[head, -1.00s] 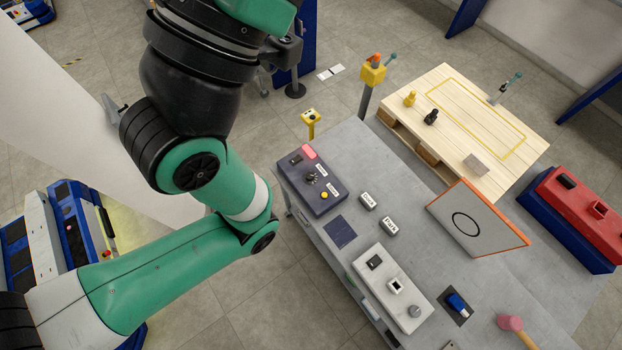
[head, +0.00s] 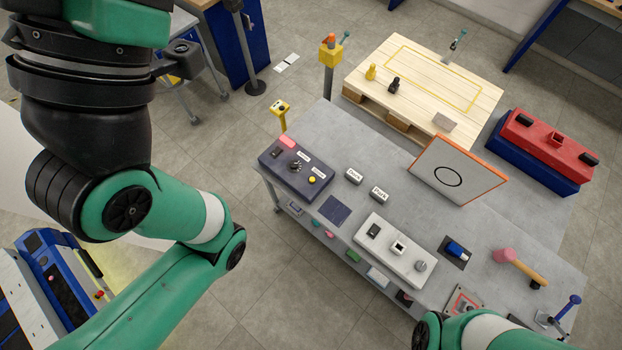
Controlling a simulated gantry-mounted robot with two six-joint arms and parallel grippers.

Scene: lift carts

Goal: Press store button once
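A dark control box (head: 270,157) sits at the near left end of the grey workbench (head: 340,150). On it are a pink-red part (head: 287,142), a black knob (head: 295,166), a yellow button (head: 312,180) and small white labels too small to read surely. A white panel (head: 405,262) lies further right with a black switch (head: 374,230), a square button (head: 397,247) and a grey round knob (head: 420,265). I cannot tell which control is the store button. My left arm fills the left side and my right arm enters at the bottom right; neither gripper shows.
Two small labelled blocks (head: 353,176) (head: 379,194) sit between the box and panel. A framed board (head: 470,165) stands behind. A pink mallet (head: 505,255) and blue part (head: 457,250) lie right. A pallet (head: 430,80), yellow post (head: 330,55) and red toolbox (head: 555,140) stand beyond.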

